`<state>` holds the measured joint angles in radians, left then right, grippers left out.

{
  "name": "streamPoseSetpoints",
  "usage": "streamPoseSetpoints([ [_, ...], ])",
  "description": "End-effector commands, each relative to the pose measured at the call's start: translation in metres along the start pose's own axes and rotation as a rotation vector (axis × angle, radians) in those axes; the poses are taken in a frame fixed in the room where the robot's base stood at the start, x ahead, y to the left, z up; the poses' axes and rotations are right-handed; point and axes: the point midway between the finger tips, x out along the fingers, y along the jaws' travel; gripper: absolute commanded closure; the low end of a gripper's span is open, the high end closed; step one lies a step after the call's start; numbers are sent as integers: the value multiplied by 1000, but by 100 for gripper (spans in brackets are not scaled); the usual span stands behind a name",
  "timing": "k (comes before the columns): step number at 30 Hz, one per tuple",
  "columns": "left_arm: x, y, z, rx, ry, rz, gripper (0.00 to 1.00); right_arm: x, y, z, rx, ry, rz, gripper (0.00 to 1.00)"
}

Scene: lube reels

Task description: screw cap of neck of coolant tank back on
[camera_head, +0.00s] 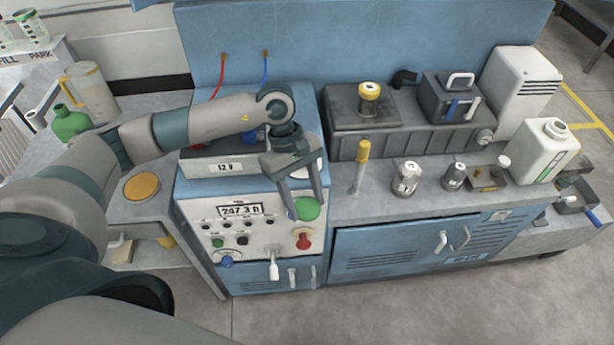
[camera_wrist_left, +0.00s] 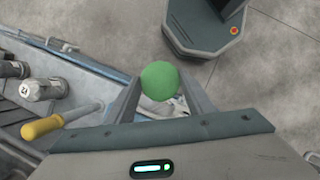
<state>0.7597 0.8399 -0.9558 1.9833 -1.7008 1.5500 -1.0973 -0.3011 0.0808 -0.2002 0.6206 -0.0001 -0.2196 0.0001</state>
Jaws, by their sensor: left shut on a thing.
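My left gripper (camera_head: 302,205) is shut on a round green cap (camera_head: 307,209), in front of the blue cabinet's control panel. In the left wrist view the green cap (camera_wrist_left: 160,80) sits between the two fingertips (camera_wrist_left: 160,92). A white tank (camera_head: 537,156) with a green strip on its side stands at the right end of the bench, apart from the gripper. It looks like the coolant tank. Its round neck (camera_head: 554,127) is on top; the detail is too small to tell. My right gripper is not in view.
A yellow-handled tool (camera_head: 361,165), several grey canisters (camera_head: 407,178) and a small tray (camera_head: 487,178) stand along the bench between gripper and tank. A dark battery-like box (camera_head: 448,98) stands behind them. A green jug (camera_head: 70,123) is at the far left.

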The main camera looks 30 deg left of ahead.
Motion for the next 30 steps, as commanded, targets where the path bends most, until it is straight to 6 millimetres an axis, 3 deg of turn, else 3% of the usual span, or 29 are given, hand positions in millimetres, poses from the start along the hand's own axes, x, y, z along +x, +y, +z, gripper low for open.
streamPoseSetpoints([
  [9,27,-26,10,628,2,-262,76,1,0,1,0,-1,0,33],
  [15,37,-39,13,905,4,-376,76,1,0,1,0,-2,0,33],
  [28,40,-44,14,1000,4,-414,76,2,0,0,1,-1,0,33],
  [30,40,-44,14,1000,4,-413,76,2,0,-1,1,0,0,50],
])
